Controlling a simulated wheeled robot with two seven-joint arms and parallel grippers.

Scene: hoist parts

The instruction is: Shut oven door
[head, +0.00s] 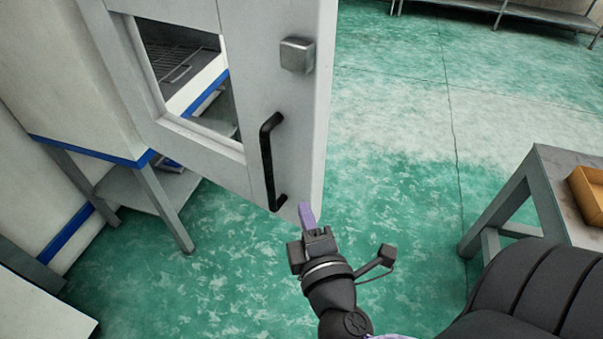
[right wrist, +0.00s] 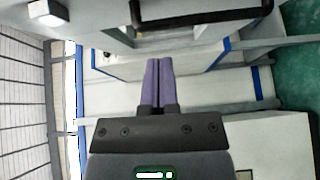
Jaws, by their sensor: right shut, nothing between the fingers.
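The oven door (head: 285,160) is a pale grey panel with a window, standing open in the head view. It has a black bar handle (head: 268,160) and a square metal latch block (head: 297,55). The handle also shows at the top of the right wrist view (right wrist: 200,18). My right gripper (head: 306,212) has purple fingers that are shut and empty. In the head view its tips appear near the door's lower outer corner, just right of the handle's lower end. I cannot tell whether they touch the door. The fingers also show in the right wrist view (right wrist: 158,82). My left gripper is not in view.
The oven body (head: 55,70) with blue trim stands on a grey-legged stand (head: 165,205) at left. A metal table (head: 545,185) with an orange-brown tray (head: 590,190) is at right. Green floor (head: 390,190) lies open between them. A low shelf (head: 500,8) is at the back.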

